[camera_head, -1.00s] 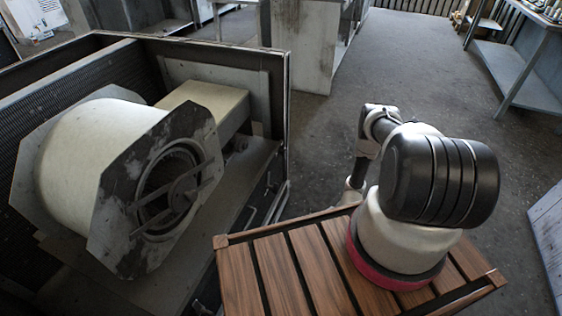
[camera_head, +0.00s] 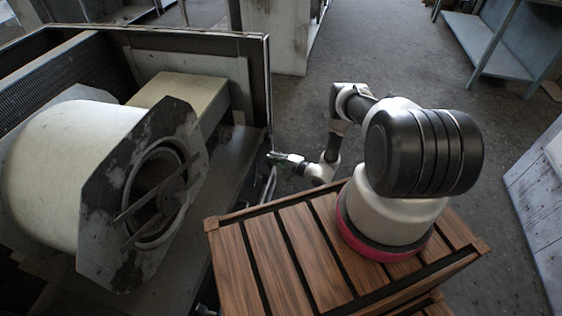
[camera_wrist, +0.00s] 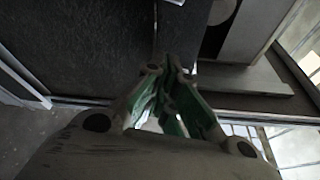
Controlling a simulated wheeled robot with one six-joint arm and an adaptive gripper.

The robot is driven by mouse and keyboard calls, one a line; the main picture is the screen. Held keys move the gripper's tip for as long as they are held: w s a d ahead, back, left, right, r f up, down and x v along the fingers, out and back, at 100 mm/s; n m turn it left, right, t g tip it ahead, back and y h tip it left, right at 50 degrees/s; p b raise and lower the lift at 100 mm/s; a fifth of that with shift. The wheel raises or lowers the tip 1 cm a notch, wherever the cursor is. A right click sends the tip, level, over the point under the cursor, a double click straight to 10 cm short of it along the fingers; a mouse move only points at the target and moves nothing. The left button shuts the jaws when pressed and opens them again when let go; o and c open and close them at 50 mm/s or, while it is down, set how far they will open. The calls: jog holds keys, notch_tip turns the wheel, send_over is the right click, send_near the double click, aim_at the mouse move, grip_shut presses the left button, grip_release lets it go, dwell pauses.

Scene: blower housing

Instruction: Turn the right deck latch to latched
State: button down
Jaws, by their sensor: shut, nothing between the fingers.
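The blower housing (camera_head: 262,75) is an open dark box at the left, holding a cream blower drum (camera_head: 75,165) with a worn octagonal side plate. Thin pale metal bars (camera_head: 268,187) show at its right edge; I cannot tell whether one is the right deck latch or how it is turned. My gripper (camera_head: 272,157), with green finger pads, is beside that right edge. In the wrist view my gripper (camera_wrist: 167,68) has its fingertips together and empty, over the housing's dark surface and rim. Whether it touches anything is unclear.
My arm stands on a slatted wooden platform (camera_head: 262,262) right of the housing. Grey floor (camera_head: 400,50) is open behind. A grey cabinet (camera_head: 275,35) stands at the back, a metal shelf table (camera_head: 490,60) at the back right, and a pale panel (camera_head: 540,200) at the right.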

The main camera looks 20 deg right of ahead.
aim_at(256, 158)
jog(key=x, duration=0.3)
jog(key=shift+s+a, duration=0.2)
jog(key=shift+a, duration=0.05)
jog(key=shift+s+a+r, duration=0.2)
jog(key=shift+s+a, duration=0.05)
jog(key=shift+s, duration=0.25)
jog(key=shift+s+a+r, duration=0.2)
jog(key=shift+s+a, duration=0.1)
jog(key=shift+s, duration=0.2)
jog(key=shift+s+a+r, duration=0.15)
jog(key=shift+s+a, duration=0.15)
jog(key=shift+s, duration=0.15)
jog(key=shift+s+a+r, duration=0.55)
jog(key=shift+s+r, duration=0.05)
jog(key=shift+s, duration=0.25)
